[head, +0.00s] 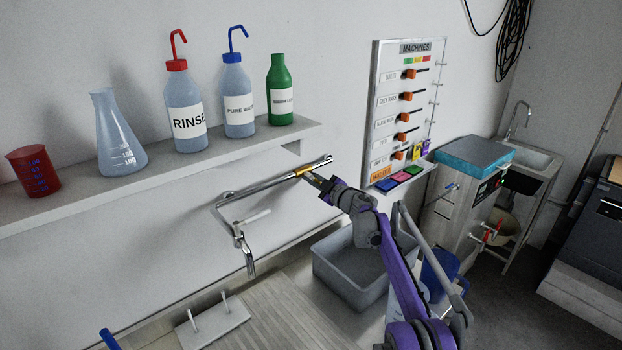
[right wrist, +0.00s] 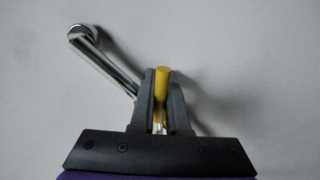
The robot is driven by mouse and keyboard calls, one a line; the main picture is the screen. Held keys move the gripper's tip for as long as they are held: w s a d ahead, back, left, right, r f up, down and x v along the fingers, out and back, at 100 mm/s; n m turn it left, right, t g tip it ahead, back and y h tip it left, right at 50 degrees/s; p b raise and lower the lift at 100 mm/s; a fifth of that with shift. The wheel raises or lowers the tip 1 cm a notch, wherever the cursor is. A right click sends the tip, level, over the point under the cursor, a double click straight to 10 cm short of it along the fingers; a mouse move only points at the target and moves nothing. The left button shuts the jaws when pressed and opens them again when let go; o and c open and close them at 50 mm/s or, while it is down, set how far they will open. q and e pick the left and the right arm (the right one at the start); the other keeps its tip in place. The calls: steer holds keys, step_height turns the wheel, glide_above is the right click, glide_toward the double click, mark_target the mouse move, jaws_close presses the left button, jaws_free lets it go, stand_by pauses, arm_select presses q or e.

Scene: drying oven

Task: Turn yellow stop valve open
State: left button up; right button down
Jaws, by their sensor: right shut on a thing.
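The yellow stop valve handle (head: 304,171) sits on the chrome pipe (head: 270,184) that runs along the wall below the shelf. My right gripper (head: 316,179) reaches it from the lower right. In the right wrist view the yellow handle (right wrist: 161,84) stands between the two fingers of my right gripper (right wrist: 160,100), which are shut on it. The handle's tip sticks out past the fingertips. The chrome pipe also shows at the left of the wrist view (right wrist: 100,58). The valve body is mostly hidden behind the fingers. My left gripper is not in view.
A shelf (head: 160,172) with several bottles, a flask and a red beaker hangs above the pipe. A tap (head: 246,250) hangs from the pipe's left part. A grey basin (head: 350,285) stands below. A machines board (head: 402,110) is on the wall to the right.

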steer(key=c, duration=0.9)
jaws_free()
